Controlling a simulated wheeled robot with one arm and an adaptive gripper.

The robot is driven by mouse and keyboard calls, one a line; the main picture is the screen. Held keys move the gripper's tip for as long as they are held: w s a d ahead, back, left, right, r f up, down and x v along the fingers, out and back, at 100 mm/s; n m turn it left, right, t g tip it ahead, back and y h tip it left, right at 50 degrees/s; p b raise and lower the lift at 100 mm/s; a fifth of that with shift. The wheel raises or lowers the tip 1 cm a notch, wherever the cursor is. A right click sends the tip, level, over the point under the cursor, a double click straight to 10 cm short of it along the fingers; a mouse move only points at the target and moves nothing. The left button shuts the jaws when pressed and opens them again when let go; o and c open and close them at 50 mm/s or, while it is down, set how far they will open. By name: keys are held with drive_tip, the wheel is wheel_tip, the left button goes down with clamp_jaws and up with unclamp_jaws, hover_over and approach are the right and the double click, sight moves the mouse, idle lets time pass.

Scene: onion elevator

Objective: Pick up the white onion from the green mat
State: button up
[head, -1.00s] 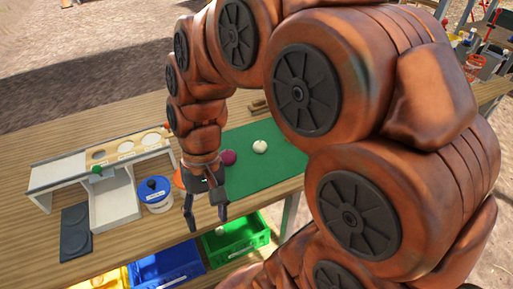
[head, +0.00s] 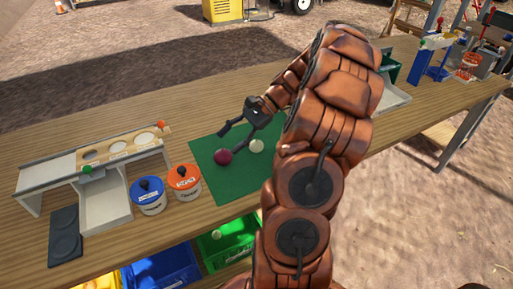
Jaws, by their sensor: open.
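The white onion (head: 256,146) rests on the green mat (head: 236,187), right of a dark red onion (head: 223,156). My gripper (head: 230,143) is open and empty, with its two fingers pointing left and down over the back part of the mat. In the picture its fingertips are just above the red onion, and the white onion is to their right. The height of the fingers above the mat is hard to tell. My arm hides the right part of the mat.
A blue-lidded tub (head: 148,196) and an orange-lidded tub (head: 184,183) stand left of the mat. A grey stand with round holes (head: 95,165) is further left. Blue (head: 160,270) and green (head: 222,246) crates sit below the front edge. The table behind the mat is clear.

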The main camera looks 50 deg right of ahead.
sight(259, 143)
drive_tip(key=s+d+f+m+t, duration=0.1)
drive_tip(key=d+f+m, duration=0.1)
drive_tip(key=d, duration=0.3)
drive_tip(key=s+d+f+m+t, duration=0.2)
drive_tip(key=d, duration=0.4)
drive_tip(key=s+d+f+m+t+b, duration=0.1)
drive_tip(key=d+f+m+t, duration=0.1)
drive_tip(key=d, duration=0.3)
drive_tip(key=shift+s+d+f+h, duration=0.2)
drive_tip(key=shift+d+f+h, duration=0.1)
drive_tip(key=shift+f, duration=0.15)
drive_tip(key=shift+p+x, duration=0.8)
drive_tip(key=shift+x, duration=3.05)
drive_tip(key=shift+w+d+f, duration=0.1)
drive_tip(key=shift+d+f, duration=0.05)
drive_tip(key=shift+c, duration=0.2)
drive_tip(key=c, duration=0.8)
